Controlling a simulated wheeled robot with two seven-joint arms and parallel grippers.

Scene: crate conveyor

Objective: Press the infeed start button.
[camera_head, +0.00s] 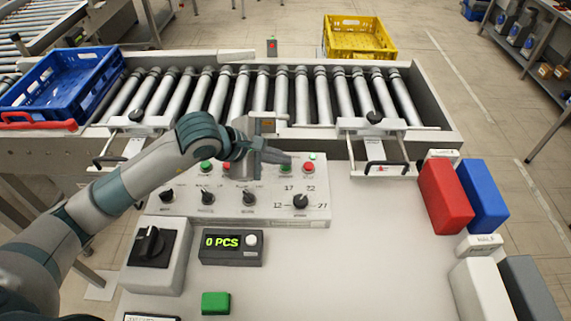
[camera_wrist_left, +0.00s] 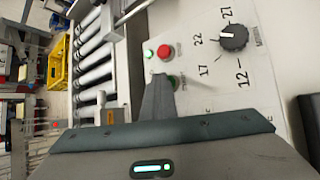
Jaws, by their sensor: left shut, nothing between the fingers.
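A pale control panel (camera_head: 325,201) stands at the conveyor's front edge, with green and red buttons and dark knobs. My left gripper (camera_head: 286,158) is shut and empty over the panel's top edge. Its tip is at the right-hand green button (camera_head: 285,169), with a red button (camera_head: 308,168) to the right. In the left wrist view my gripper fingers (camera_wrist_left: 158,82) partly cover that green button (camera_wrist_left: 174,82); whether they touch it I cannot tell. Another green button (camera_head: 205,167) and red button (camera_head: 227,166) sit left. The button labels are too small to read. My right gripper is not in view.
A roller conveyor (camera_head: 251,97) runs behind the panel, with a blue crate (camera_head: 62,82) at its left end. A yellow crate (camera_head: 358,38) stands beyond it. A counter box (camera_head: 231,248) reads 0 PCS. Red and blue blocks stand at the right.

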